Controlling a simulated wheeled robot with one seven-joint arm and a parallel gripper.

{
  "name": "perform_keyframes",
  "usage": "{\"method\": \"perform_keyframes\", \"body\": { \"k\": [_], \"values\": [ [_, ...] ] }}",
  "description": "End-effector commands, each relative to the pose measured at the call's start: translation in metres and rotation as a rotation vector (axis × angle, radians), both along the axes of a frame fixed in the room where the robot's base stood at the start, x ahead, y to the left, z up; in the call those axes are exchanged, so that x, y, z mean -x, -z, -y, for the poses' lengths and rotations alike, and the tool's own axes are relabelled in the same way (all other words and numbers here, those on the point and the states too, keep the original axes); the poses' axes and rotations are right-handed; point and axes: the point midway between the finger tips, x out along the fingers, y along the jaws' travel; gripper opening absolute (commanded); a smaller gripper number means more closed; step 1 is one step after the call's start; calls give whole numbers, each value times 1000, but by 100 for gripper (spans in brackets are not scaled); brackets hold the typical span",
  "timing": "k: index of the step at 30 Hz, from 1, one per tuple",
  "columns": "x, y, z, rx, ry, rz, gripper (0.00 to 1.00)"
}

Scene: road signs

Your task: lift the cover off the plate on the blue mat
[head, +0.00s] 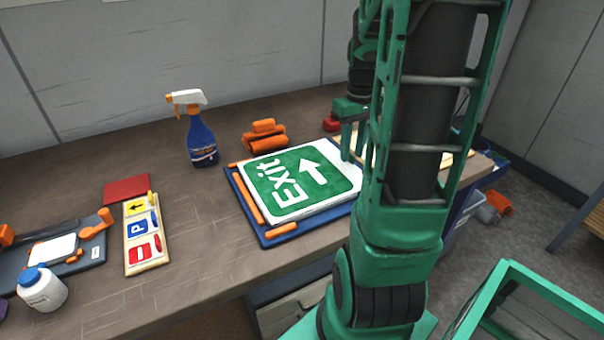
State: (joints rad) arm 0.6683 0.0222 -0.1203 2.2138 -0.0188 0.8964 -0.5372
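A green plate with a white border, the word "Exit" and an arrow (291,183) lies on the blue mat (272,238). Its white edge looks thick, and I cannot make out a separate cover on it. Orange bars lie along the mat's left and front edges. My gripper (353,145) points down at the plate's far right edge, with its green fingers overlapping that edge in the view. I cannot tell whether they touch it. My arm hides part of the gripper and the right end of the mat.
A blue spray bottle (201,135) and an orange tool (264,136) stand behind the mat. To the left are a board of small signs (142,228), a red block (127,189), a dark tray (88,252) and a white jar (42,290).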

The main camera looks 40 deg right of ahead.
Motion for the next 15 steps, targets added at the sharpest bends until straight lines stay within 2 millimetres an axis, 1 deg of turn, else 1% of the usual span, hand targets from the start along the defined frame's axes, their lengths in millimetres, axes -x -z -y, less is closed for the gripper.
{"method": "perform_keyframes", "body": {
  "k": [1,3,10,11,12,14,15],
  "values": [
    [1,5,-1,-3,0,-2,29],
    [0,8,0,-1,0,-1,29],
    [0,9,0,0,0,0,29],
    [0,9,0,0,0,0,24],
    [0,9,0,0,0,0,15],
    [0,9,0,0,0,0,0],
    [0,9,0,0,0,0,0]
  ]
}}
